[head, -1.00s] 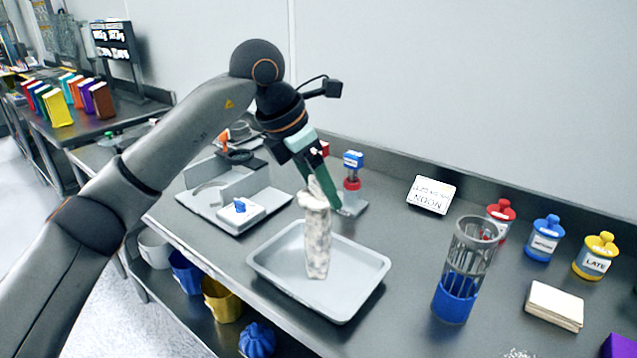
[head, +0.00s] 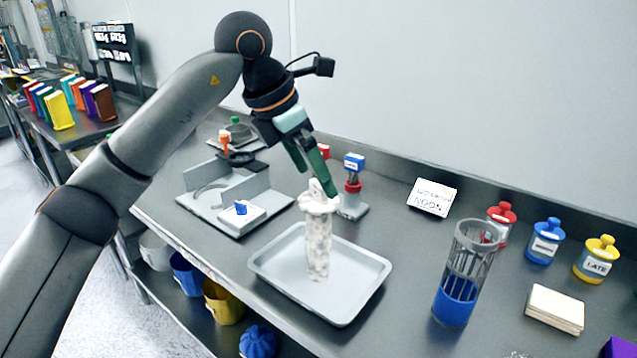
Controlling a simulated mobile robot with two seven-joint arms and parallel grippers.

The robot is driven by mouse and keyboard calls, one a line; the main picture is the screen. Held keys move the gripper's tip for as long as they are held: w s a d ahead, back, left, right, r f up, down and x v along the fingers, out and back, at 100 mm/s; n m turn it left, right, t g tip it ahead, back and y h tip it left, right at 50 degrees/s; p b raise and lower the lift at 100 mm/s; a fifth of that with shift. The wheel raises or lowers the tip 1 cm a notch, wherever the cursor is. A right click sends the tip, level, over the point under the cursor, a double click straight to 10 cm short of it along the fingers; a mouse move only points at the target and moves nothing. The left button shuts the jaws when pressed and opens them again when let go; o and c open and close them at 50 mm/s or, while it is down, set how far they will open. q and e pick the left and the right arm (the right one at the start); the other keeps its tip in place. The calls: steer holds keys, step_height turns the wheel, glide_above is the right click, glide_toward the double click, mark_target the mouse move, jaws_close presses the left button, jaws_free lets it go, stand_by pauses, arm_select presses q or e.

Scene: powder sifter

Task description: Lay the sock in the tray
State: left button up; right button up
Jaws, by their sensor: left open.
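The sock (head: 318,245) is pale and speckled. It stands roughly upright over the grey tray (head: 345,307), its lower end at the tray's floor and its top bunched and flared. My left gripper (head: 318,182) has green fingers. It is open, just above and at the sock's top tip. I cannot tell whether a finger still touches the sock. My right gripper is not in view.
A clear cylinder with a blue base (head: 457,295) stands right of the tray. A grey stand (head: 225,195) is behind left, and a blue-and-red stamp (head: 353,180) behind. Lidded jars (head: 543,240) and a cream block (head: 555,307) are at right.

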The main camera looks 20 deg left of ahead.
arm_select(q)
steer(key=v, duration=0.8)
steer(key=shift+p, duration=0.3)
steer(key=shift+s+r, duration=0.1)
